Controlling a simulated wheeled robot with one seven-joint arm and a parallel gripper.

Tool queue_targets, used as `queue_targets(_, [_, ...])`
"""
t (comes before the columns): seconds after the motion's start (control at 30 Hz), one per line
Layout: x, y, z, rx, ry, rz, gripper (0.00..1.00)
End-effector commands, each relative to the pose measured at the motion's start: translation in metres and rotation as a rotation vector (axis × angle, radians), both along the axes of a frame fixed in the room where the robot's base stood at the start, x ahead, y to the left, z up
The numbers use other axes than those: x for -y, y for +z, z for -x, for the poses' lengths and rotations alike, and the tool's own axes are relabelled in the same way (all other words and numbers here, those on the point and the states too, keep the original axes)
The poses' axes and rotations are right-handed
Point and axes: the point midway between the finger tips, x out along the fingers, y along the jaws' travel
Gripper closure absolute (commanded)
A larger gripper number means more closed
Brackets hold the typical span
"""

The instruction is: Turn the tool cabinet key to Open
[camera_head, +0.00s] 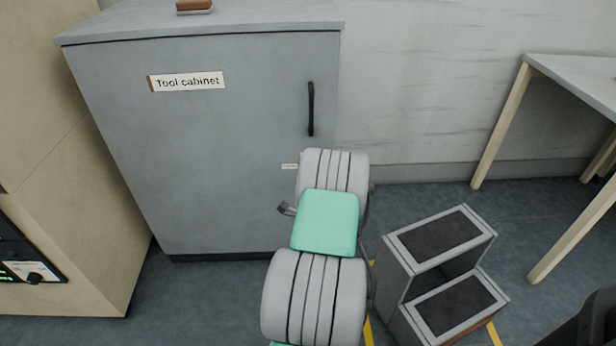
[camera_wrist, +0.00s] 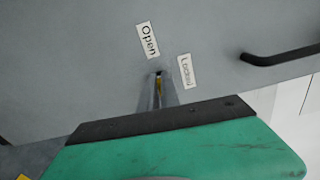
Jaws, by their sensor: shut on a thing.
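The grey tool cabinet (camera_head: 200,130) stands upright in the head view, its door shut. In the wrist view its door face (camera_wrist: 80,60) carries an "Open" label (camera_wrist: 148,39) and a "Locked" label (camera_wrist: 185,71). My gripper (camera_wrist: 157,88) is just below these labels at the lock, its narrow fingers shut on the key. A small yellowish bit of the key (camera_wrist: 158,84) shows between the fingers; the rest is hidden, so I cannot tell which label it points to. In the head view my arm hides the lock and fingertips.
The black door handle (camera_head: 311,109) is above my arm; it also shows in the wrist view (camera_wrist: 282,55). A grey step stool (camera_head: 398,290) stands close right of my arm. A table (camera_head: 580,75) is at right, a beige unit (camera_head: 60,150) at left. A brown-topped object (camera_head: 194,6) lies on the cabinet.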

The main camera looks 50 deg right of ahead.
Motion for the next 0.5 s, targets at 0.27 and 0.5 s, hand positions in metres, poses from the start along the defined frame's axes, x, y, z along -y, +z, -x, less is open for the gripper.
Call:
queue_targets(0.27, [-0.0003,-0.0012,-0.0004,-0.058,0.001,0.050,1.00])
queue_targets(0.5, [-0.0004,-0.0011,-0.0004,-0.067,0.001,0.057,1.00])
